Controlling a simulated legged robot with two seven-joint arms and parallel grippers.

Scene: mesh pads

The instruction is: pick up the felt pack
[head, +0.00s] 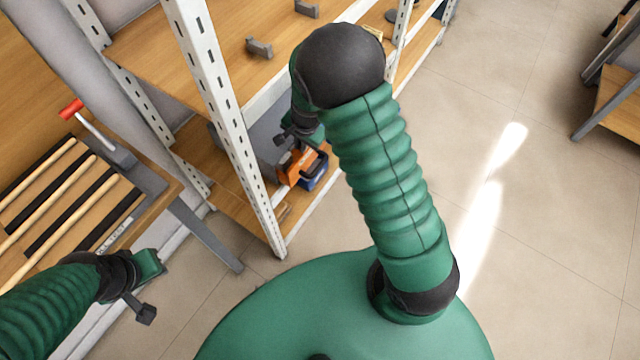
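I cannot make out a thing that is clearly the felt pack. An orange item (297,166) and a dark blue item (315,174) sit close together on the lower shelf of the rack. My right gripper (292,132) is at the rack just above them, partly hidden behind my own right arm. Its fingers are too small and dark to tell open from shut, and I cannot tell whether it touches anything. My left gripper (150,290) is at the lower left, in front of the bench and away from the rack.
The rack's white upright (222,120) stands left of my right gripper. The upper wooden shelf (190,50) holds small grey brackets (259,48). A bench (160,195) at left carries wooden rods and a red-handled tool (85,118). The floor (540,240) at right is clear.

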